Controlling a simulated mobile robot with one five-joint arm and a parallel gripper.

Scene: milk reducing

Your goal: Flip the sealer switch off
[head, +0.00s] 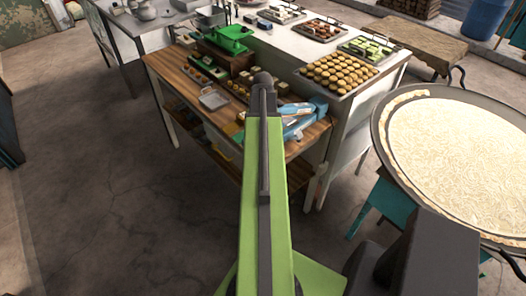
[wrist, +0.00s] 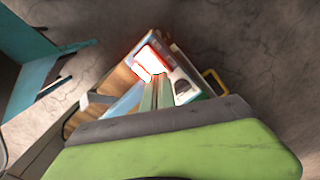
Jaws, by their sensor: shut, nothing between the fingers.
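The blue sealer (head: 303,117) sits at the near right end of the wooden counter in the head view, partly hidden behind my green arm. In the wrist view, a bright white and red glowing part (wrist: 148,62), which looks like the lit switch, stands out on the sealer's pale body (wrist: 182,88). My gripper (wrist: 158,80) is shut and empty, its fingertips just below the glowing part in the picture. I cannot tell whether they touch it. In the head view my gripper cannot be made out beyond the arm.
The wooden counter (head: 185,72) also bears a green scale (head: 229,38) and small trays. A tray of round pastries (head: 339,72) lies on the white table behind. A large round pan (head: 455,150) stands close on the right. The floor (head: 110,200) at left is clear.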

